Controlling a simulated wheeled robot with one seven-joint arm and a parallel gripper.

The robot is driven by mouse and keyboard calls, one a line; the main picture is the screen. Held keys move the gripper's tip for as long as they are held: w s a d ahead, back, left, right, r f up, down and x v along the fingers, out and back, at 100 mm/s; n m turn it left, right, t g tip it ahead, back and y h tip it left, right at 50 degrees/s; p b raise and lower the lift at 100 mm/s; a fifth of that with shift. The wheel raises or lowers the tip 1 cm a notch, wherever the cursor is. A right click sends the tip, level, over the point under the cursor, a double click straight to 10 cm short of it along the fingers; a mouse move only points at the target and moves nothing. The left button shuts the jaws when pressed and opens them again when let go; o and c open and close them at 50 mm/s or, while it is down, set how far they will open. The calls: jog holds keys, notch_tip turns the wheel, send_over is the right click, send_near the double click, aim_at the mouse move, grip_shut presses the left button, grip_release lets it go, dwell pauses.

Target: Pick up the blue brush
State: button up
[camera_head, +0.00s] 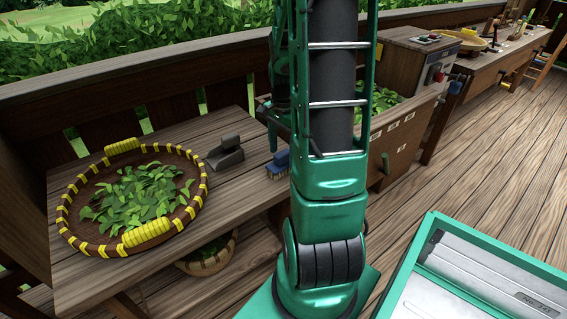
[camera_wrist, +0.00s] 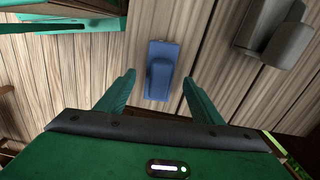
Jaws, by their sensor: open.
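The blue brush (camera_head: 278,164) lies on the wooden table near its right end in the head view, bristles down, just left of my arm. In the wrist view the blue brush (camera_wrist: 160,70) lies between and just beyond my two fingertips, seen from above. My gripper (camera_wrist: 158,80) is open and empty, with one finger on each side of the brush's line. I cannot tell how high the fingers are above the table.
A grey scoop (camera_head: 226,152) lies left of the brush; it also shows at upper right in the wrist view (camera_wrist: 272,32). A round basket tray (camera_head: 66,222) with yellow grips holds green leaves. A wooden unit with leaves (camera_head: 397,140) stands right of my arm.

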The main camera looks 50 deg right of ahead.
aim_at(283, 153)
notch_tip(283, 153, down, 4)
jog(key=shift+s+f, duration=0.1)
jog(key=shift+c, duration=0.2)
grip_shut()
jog(key=shift+r, duration=0.25)
jog(key=shift+r, duration=0.25)
jog(key=r, duration=0.3)
jog(key=shift+a+r, duration=0.25)
jog(key=shift+r, duration=0.15)
jog(key=s+a+r, duration=0.3)
jog(key=a+r, duration=0.3)
jog(key=a, duration=0.5)
jog(key=shift+r, duration=0.2)
